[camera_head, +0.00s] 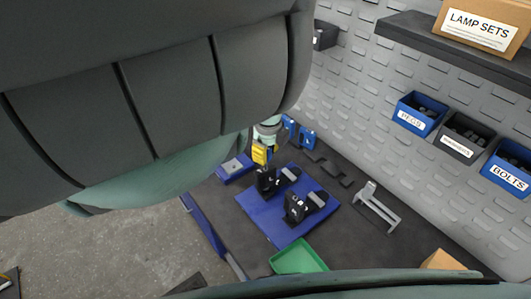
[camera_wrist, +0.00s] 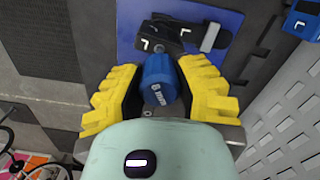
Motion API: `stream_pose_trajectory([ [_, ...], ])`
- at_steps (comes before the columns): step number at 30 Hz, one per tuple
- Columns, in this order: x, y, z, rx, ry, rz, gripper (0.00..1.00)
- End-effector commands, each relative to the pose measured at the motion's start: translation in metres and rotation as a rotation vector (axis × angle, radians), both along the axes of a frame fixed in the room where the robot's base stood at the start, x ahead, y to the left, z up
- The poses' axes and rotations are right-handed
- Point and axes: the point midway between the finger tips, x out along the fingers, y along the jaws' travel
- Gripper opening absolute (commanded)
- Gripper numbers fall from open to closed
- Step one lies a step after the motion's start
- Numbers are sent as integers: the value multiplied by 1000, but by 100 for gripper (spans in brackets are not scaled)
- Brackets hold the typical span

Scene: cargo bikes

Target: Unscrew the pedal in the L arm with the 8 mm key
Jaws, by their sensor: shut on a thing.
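In the wrist view my gripper (camera_wrist: 160,98) is shut on a blue-handled key (camera_wrist: 158,80), whose marking is too small to read surely. The key's far end points at a black arm (camera_wrist: 165,38) with white L-like marks and is hidden behind its handle. A grey-and-black pedal (camera_wrist: 214,32) sticks out from that arm. The head view shows this arm (camera_head: 266,184) and its pedal (camera_head: 290,174). I cannot tell whether the key is seated.
A second black arm with a pedal (camera_head: 298,208) stands nearer on the plate. A green tray (camera_head: 298,258) lies in front. A grey metal bracket (camera_head: 376,208) stands to the right. Blue holders (camera_head: 305,136) are behind. Labelled bins (camera_head: 418,113) hang on the wall.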

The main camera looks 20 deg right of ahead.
Motion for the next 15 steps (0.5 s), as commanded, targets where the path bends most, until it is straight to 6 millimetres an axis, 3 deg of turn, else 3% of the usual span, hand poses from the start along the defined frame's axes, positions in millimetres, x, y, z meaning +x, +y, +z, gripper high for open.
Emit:
stream_pose_trajectory([
  [9,0,0,-1,-1,-3,-420,0],
  [15,0,0,-1,-1,-3,-499,0],
])
